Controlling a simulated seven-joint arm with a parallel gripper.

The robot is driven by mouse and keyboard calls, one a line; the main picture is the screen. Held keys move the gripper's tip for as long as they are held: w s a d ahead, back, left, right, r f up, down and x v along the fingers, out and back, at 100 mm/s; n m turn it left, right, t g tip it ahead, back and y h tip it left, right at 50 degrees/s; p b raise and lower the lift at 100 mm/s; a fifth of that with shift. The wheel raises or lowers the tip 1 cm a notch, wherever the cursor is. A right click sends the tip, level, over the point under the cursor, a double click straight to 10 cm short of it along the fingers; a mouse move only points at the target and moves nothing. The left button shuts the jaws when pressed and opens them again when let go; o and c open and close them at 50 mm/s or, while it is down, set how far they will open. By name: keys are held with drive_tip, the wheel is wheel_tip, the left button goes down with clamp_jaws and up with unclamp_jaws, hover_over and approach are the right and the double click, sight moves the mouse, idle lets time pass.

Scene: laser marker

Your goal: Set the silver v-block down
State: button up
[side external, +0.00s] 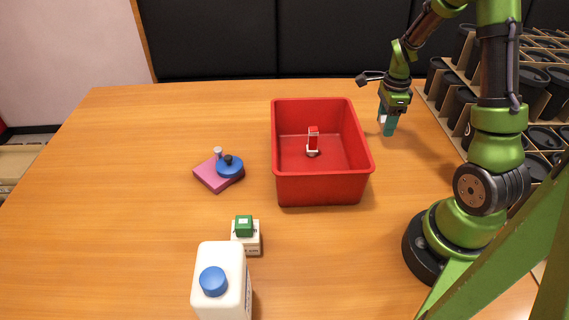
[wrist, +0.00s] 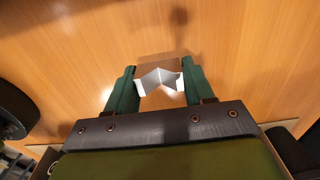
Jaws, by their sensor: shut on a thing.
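The silver v-block (wrist: 158,82) is between the two teal fingers of my gripper (wrist: 160,88) in the wrist view, with its V notch showing. My gripper is shut on it. In the side external view my gripper (side external: 388,124) points down over the wooden table, to the right of the red bin. Only a small pale part of the v-block (side external: 382,118) shows there, the rest being hidden by the fingers. I cannot tell whether the block touches the table.
The red bin (side external: 322,190) holds a small red and white item (side external: 313,140). A pink block with a blue-based part (side external: 229,167), a green-topped box (side external: 246,243) and a white bottle (side external: 222,270) stand further left. A rack of dark containers (side external: 535,90) is at right. Table around my gripper is bare.

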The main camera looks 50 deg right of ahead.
sight(378, 136)
drive_tip(key=shift+w+d+f, duration=0.1)
drive_tip(key=shift+w+d, duration=0.45)
drive_tip(key=shift+w, duration=0.05)
drive_tip(key=shift+w+d+f, duration=0.1)
drive_tip(key=shift+w+f, duration=0.05)
drive_tip(key=shift+f, duration=0.75)
drive_tip(key=shift+w+d+f, duration=0.1)
drive_tip(key=shift+w+f, duration=0.05)
drive_tip(key=shift+f, duration=0.7)
drive_tip(key=shift+f, duration=0.1)
drive_tip(key=o, duration=1)
drive_tip(key=shift+o, duration=0.2)
